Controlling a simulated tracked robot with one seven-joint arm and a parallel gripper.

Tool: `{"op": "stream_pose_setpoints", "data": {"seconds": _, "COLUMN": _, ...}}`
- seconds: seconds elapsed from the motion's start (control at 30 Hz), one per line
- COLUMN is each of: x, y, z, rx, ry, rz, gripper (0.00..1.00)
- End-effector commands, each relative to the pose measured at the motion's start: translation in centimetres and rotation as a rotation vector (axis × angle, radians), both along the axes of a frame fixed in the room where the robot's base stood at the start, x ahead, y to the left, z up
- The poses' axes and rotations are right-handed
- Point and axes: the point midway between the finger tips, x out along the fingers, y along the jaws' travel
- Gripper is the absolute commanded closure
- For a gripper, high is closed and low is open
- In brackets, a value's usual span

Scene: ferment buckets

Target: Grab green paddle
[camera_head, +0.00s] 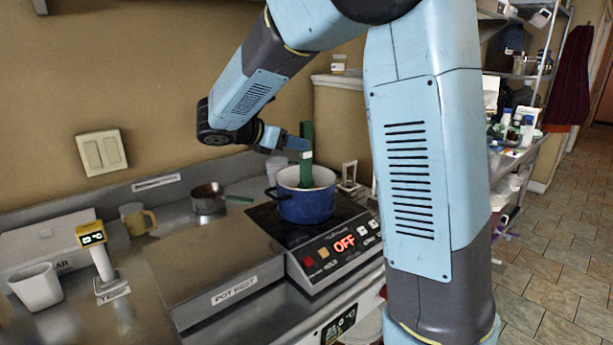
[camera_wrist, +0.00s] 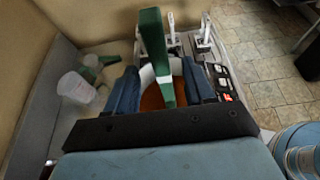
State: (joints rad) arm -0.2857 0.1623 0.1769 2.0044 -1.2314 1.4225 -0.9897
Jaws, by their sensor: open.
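The green paddle (camera_head: 306,176) has a pale band and stands upright in a blue pot (camera_head: 308,206) with a white inside. In the wrist view, the paddle (camera_wrist: 153,40) rises between the two blue fingers of my gripper (camera_wrist: 163,88), with a gap on either side. Orange-brown contents (camera_wrist: 152,98) show in the pot around its lower end. In the head view, my gripper (camera_head: 298,144) is level with the paddle's upper part, above the pot rim. The gripper is open. The far finger is partly hidden in the head view.
The pot stands on a cooker (camera_head: 335,250) showing OFF. The flat pot rest (camera_head: 215,262) is bare.

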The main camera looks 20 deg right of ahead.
Motion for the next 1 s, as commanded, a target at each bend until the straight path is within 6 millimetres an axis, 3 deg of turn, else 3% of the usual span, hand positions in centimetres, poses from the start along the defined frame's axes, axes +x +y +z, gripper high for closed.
{"op": "stream_pose_setpoints", "data": {"seconds": 0.23, "x": 0.4, "y": -1.1, "z": -0.6, "rx": 0.001, "ry": 0.000, "rz": -0.002, "gripper": 0.47}}
{"op": "stream_pose_setpoints", "data": {"seconds": 0.57, "x": 1.8, "y": -4.3, "z": -2.5, "rx": 0.000, "ry": 0.001, "rz": -0.002, "gripper": 0.47}}
{"op": "stream_pose_setpoints", "data": {"seconds": 0.8, "x": 1.9, "y": -4.5, "z": -2.6, "rx": 0.001, "ry": 0.000, "rz": -0.001, "gripper": 0.47}}
{"op": "stream_pose_setpoints", "data": {"seconds": 1.0, "x": 1.9, "y": -4.5, "z": -2.6, "rx": 0.001, "ry": 0.000, "rz": -0.001, "gripper": 0.66}}
